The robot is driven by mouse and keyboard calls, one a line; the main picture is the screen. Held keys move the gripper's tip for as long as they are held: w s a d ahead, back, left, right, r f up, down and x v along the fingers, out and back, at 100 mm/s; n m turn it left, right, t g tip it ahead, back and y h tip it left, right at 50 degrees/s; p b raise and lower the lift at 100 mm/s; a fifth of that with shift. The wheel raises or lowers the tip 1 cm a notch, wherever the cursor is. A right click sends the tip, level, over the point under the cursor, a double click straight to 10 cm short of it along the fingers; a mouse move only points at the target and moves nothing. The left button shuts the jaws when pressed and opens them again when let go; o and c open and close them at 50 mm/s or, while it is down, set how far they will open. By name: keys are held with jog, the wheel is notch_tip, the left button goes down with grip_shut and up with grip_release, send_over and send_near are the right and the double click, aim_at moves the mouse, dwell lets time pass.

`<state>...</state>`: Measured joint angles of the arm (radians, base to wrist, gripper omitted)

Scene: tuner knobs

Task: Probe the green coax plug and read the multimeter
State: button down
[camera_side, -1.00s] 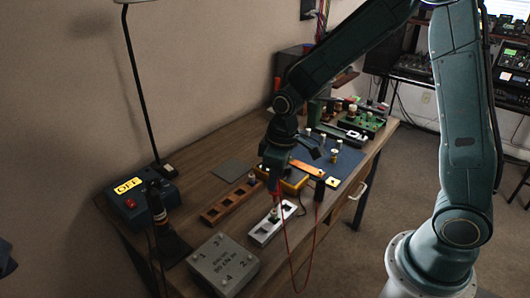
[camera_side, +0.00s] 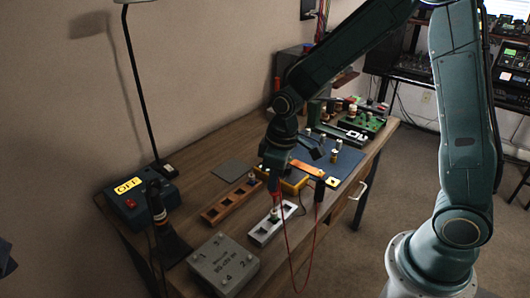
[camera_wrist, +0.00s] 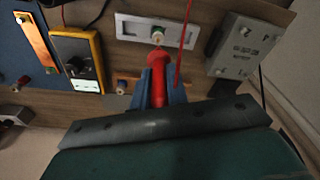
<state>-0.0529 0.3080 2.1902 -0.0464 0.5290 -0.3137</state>
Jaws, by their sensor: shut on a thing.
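My gripper (camera_wrist: 160,92) is shut on a red probe (camera_wrist: 157,72), which carries a red lead. In the side view my gripper (camera_side: 274,180) points down over the pale grey slotted rack (camera_side: 263,232). The green coax plug (camera_wrist: 157,34) stands in the middle of that rack, right at the probe's tip; I cannot tell whether they touch. It also shows below the probe in the side view (camera_side: 274,215). The yellow multimeter (camera_wrist: 97,45) lies left of the rack in the wrist view. Its display (camera_wrist: 86,86) is lit, but its reading is illegible.
A brown rack (camera_side: 228,205) with a plug lies beside the grey rack. A grey numbered box (camera_side: 222,265) sits at the near edge. A blue box marked OFF (camera_side: 140,200) and a lamp stand at left. The red lead hangs past the table edge.

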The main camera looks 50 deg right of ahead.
jog(key=shift+f, duration=0.35)
dwell(1.3)
jog(key=shift+r, duration=0.15)
jog(key=shift+r, duration=2.35)
jog(key=shift+d, duration=0.1)
